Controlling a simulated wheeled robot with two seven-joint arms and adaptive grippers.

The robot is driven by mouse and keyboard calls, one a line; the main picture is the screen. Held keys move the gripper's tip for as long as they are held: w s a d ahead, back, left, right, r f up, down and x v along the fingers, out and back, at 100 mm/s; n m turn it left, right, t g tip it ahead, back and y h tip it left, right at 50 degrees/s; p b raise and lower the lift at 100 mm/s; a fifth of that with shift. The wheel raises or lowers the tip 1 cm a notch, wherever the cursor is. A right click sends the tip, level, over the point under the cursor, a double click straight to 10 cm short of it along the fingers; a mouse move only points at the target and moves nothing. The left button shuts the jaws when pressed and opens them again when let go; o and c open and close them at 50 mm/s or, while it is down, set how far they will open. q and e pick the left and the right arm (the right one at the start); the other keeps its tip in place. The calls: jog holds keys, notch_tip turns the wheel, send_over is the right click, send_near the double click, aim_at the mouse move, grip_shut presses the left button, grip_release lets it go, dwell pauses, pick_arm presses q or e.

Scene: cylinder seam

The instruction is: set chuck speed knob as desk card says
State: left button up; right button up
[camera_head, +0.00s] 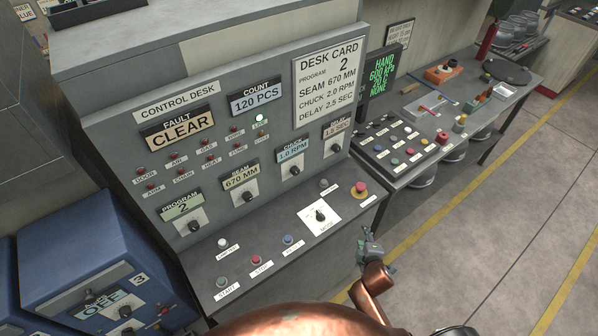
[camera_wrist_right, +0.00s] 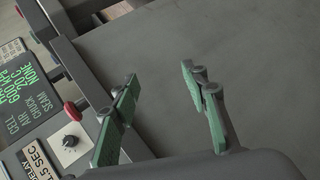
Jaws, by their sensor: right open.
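The desk card (camera_head: 328,82) on the grey control desk reads program 2, seam 670 mm, chuck 2.0 rpm, delay 2.5 sec. The chuck display (camera_head: 292,150) reads 1.0 RPM. The black chuck knob (camera_head: 295,169) sits on a white plate below that display, with nothing touching it. My right gripper (camera_head: 371,246) is in front of the desk's lower right, away from the chuck knob. In the right wrist view my right gripper (camera_wrist_right: 160,90) is open, with green-padded fingers apart and nothing between them. My left gripper is not in view.
Knobs for program (camera_head: 194,225), seam (camera_head: 246,195) and delay (camera_head: 336,147) flank the chuck knob. The delay display reads 1.5 SEC. A mode knob (camera_head: 320,214) and a red mushroom button (camera_head: 360,187) are on the lower panel.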

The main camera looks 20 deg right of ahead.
jog(key=w+r+n+t, duration=0.1)
jog(key=w+r+n, duration=0.1)
jog(key=r, duration=0.3)
jog(key=w+a+r+n+t, duration=0.1)
jog(key=w+r+n, duration=0.1)
jog(key=r, duration=0.3)
jog(key=w+r+n+t+p, duration=0.1)
jog(key=w+r+n+t, duration=0.1)
jog(key=r, duration=0.4)
jog(key=shift+w+a, duration=0.1)
jog(key=shift+a, duration=0.15)
jog(key=w+a+r+n+t+y, duration=0.3)
jog(key=w+a+r+n, duration=0.15)
jog(key=n, duration=0.35)
jog(key=n+y, duration=0.7)
jog(key=n, duration=0.5)
send_near(297, 173)
jog(key=w, duration=0.2)
jog(key=shift+g, duration=0.3)
jog(key=x, duration=0.4)
jog(key=p+x, duration=0.1)
jog(key=x, duration=0.2)
jog(key=shift+a+r, duration=0.3)
jog(key=shift+a, duration=0.05)
jog(key=shift+s, duration=0.1)
jog(key=shift+c, duration=0.2)
grip_shut()
